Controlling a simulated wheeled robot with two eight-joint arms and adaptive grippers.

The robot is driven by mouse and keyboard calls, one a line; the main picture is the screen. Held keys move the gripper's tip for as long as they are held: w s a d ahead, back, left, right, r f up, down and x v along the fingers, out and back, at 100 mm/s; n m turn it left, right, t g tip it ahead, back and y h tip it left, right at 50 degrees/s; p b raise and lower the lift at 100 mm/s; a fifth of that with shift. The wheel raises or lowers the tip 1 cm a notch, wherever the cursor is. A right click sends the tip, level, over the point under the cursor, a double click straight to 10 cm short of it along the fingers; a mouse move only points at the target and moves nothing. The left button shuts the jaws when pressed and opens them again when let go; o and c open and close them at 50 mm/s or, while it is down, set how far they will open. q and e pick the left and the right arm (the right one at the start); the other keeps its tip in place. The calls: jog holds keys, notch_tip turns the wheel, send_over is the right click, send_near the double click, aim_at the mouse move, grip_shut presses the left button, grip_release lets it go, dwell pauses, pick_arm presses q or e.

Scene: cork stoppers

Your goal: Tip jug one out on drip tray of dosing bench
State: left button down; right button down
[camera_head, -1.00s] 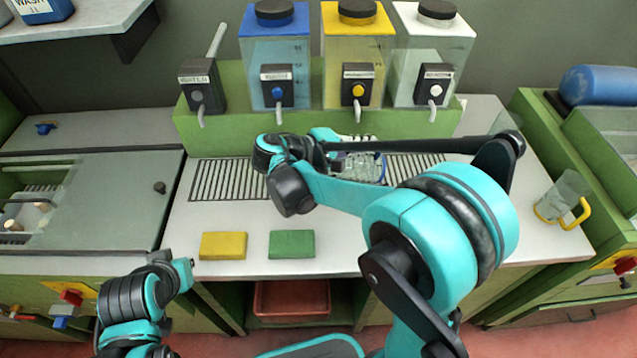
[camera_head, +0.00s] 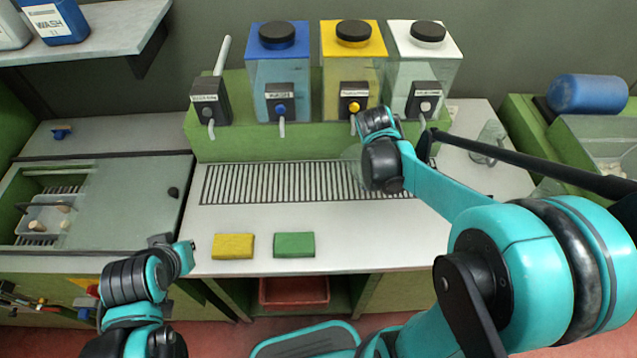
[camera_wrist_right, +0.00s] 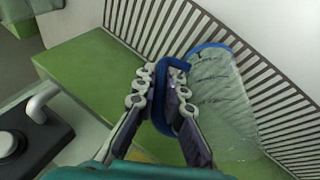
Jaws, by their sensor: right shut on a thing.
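My right gripper (camera_wrist_right: 167,95) is shut on the blue handle (camera_wrist_right: 186,78) of a clear jug (camera_wrist_right: 228,105) with a blue rim. In the right wrist view the jug's side shows in front of the slatted drip tray (camera_wrist_right: 150,25). Its exact tilt and contents are hard to tell. In the head view the right gripper (camera_head: 379,155) is over the right part of the drip tray (camera_head: 270,184), below the yellow tank, and hides most of the jug. My left gripper (camera_head: 178,250) is at the bench's front left; its fingers are too small to judge.
Blue (camera_head: 280,80), yellow (camera_head: 342,72) and white (camera_head: 412,65) tanks with taps stand behind the tray. Yellow (camera_head: 233,246) and green (camera_head: 294,245) pads lie at the front. Another clear jug (camera_head: 488,142) stands at the back right, partly behind my right arm.

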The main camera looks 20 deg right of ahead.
jog(key=shift+s+d+y, duration=0.1)
jog(key=shift+d+y, duration=0.3)
jog(key=shift+d, duration=0.1)
jog(key=f+y, duration=0.1)
jog(key=d+f+y+b, duration=0.1)
jog(key=shift+s+d+f+m+t, duration=0.2)
jog(key=shift+f+m+t, duration=0.1)
jog(key=shift+f+m, duration=0.1)
jog(key=shift+d+f+y+b, duration=0.25)
jog(key=shift+f+y+b, duration=0.65)
jog(key=shift+f+b, duration=0.05)
